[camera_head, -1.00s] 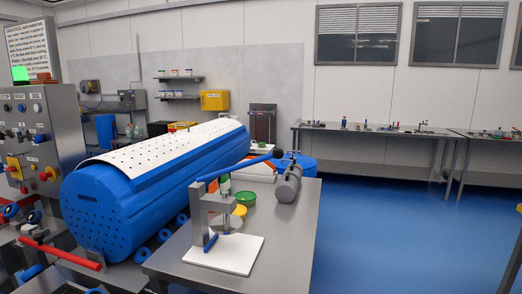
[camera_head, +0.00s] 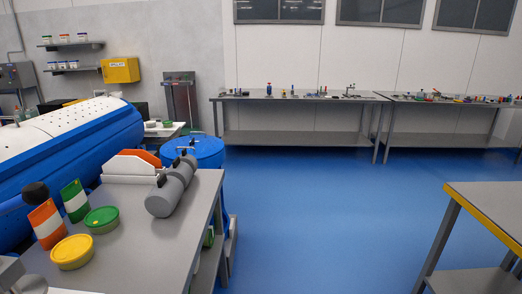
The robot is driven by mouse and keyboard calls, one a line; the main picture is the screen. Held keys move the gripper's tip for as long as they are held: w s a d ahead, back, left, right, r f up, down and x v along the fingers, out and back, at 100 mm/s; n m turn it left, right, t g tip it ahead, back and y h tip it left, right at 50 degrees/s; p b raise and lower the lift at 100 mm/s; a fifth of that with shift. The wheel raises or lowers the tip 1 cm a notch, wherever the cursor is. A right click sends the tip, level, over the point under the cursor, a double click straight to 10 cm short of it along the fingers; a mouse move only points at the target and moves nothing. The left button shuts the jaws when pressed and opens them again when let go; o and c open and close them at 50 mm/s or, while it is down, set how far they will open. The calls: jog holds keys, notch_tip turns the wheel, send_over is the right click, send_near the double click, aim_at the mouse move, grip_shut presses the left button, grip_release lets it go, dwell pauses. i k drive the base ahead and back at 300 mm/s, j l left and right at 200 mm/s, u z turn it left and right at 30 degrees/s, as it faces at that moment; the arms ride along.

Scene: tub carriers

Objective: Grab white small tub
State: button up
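Several small white tubs with coloured lids stand on two wall shelves at the upper left: an upper group (camera_head: 82,37) and a lower group (camera_head: 73,64). They are far off and small, so I cannot tell which one is the task's tub. On the near steel table (camera_head: 130,245) are a round yellow tub (camera_head: 72,254) and a round green tub (camera_head: 101,221), side by side. A green-topped item (camera_head: 150,124) sits on a white surface farther back. My gripper is not in view.
A grey cylindrical device (camera_head: 170,192) lies at the near table's right side. A blue ribbed machine (camera_head: 110,135) stands left. Long benches (camera_head: 300,98) line the back wall. A yellow-edged table (camera_head: 490,205) is at right. The blue floor (camera_head: 320,210) between is clear.

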aim_at(151, 124)
jog(key=i+l, duration=0.1)
jog(key=i, duration=0.75)
jog(key=i+l, duration=0.1)
jog(key=i, duration=2.6)
jog(key=i+z, duration=0.1)
jog(key=i, duration=0.45)
jog(key=i+j+z, duration=0.15)
jog(key=i, duration=0.45)
jog(key=i+j+z, duration=0.1)
jog(key=i, duration=0.45)
jog(key=i+u, duration=0.45)
jog(key=i+l+u, duration=0.45)
jog(key=i, duration=0.15)
jog(key=i+u, duration=0.3)
jog(key=u, duration=0.2)
jog(key=i+l+u, duration=0.15)
jog(key=u, duration=0.35)
jog(key=i+l+u, duration=0.3)
jog(key=u, duration=0.2)
jog(key=i+l+u, duration=0.2)
jog(key=u, duration=0.3)
jog(key=i+l+u, duration=0.2)
jog(key=l+u, duration=0.15)
jog(key=l, duration=0.3)
jog(key=l+u, duration=0.2)
jog(key=i+l, duration=0.05)
jog(key=l, duration=0.05)
